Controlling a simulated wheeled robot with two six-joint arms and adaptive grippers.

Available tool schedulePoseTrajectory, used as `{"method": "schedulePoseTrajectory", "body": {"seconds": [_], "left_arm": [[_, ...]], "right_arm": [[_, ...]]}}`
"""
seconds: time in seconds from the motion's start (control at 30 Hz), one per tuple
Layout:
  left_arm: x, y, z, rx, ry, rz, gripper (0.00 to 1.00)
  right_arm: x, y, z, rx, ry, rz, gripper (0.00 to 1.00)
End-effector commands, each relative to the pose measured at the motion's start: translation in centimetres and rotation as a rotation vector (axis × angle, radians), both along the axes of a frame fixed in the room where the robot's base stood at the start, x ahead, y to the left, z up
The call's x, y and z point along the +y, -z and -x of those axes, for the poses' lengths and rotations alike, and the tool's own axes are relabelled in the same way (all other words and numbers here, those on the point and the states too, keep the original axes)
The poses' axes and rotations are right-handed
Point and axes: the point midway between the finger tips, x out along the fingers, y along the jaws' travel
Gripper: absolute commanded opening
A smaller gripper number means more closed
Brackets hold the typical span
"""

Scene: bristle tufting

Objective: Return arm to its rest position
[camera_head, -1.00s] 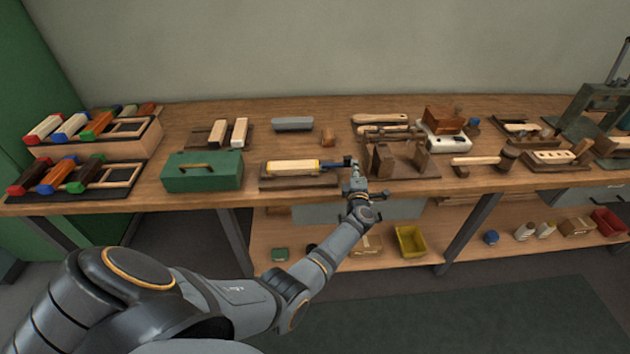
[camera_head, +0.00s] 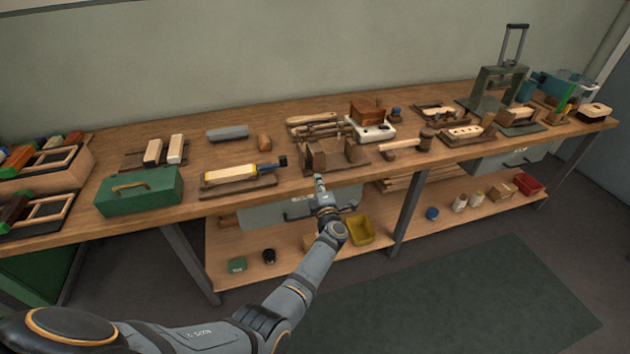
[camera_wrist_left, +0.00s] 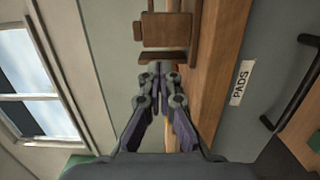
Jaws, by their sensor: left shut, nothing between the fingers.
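My left gripper (camera_head: 319,182) is at the front edge of the bench, in front of a brown wooden stand (camera_head: 316,156). Its fingers are together with nothing between them, as the left wrist view (camera_wrist_left: 160,70) also shows. The arm reaches up from the lower left of the head view. A pale block with a yellow band and dark end (camera_head: 232,173) lies on a wooden base to the left, apart from the gripper. My right gripper is in neither view.
Below are a drawer labelled PADS (camera_wrist_left: 241,83) and a shelf with a yellow bin (camera_head: 361,231). The floor in front is clear.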

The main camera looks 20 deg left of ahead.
Motion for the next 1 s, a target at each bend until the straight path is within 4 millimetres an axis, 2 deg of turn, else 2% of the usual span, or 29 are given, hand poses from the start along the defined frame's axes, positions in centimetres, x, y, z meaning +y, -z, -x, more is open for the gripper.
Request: {"method": "schedulePoseTrajectory", "body": {"seconds": [0.3, 0.47, 0.57, 0.67, 0.77, 0.8, 0.87, 0.9, 0.97, 1.0], "left_arm": [[-0.1, 0.0, 0.0, 0.000, 0.000, 0.000, 0.00], [-0.1, 0.0, 0.0, 0.001, 0.000, 0.000, 0.00], [-0.2, 1.3, 0.5, 0.034, 0.022, -0.032, 0.00], [-0.7, 6.0, 2.4, 0.157, 0.112, -0.152, 0.00], [-1.6, 13.2, 6.3, 0.350, 0.265, -0.326, 0.00], [-2.0, 16.2, 8.3, 0.431, 0.332, -0.392, 0.00], [-2.4, 20.5, 11.6, 0.549, 0.432, -0.483, 0.00], [-2.5, 23.2, 14.0, 0.625, 0.498, -0.539, 0.00], [-2.6, 27.1, 17.9, 0.736, 0.595, -0.614, 0.00], [-2.5, 29.4, 20.6, 0.808, 0.661, -0.660, 0.00]], "right_arm": [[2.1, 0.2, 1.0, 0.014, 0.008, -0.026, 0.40], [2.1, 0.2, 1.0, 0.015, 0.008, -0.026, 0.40], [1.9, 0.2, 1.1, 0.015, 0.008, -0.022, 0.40], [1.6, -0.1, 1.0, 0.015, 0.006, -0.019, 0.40], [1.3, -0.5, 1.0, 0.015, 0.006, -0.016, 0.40], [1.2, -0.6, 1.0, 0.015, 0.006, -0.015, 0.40], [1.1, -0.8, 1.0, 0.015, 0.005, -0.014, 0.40], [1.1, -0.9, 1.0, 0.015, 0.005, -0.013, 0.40], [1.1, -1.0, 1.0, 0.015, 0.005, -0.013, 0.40], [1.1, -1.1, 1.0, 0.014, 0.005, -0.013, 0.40]]}}
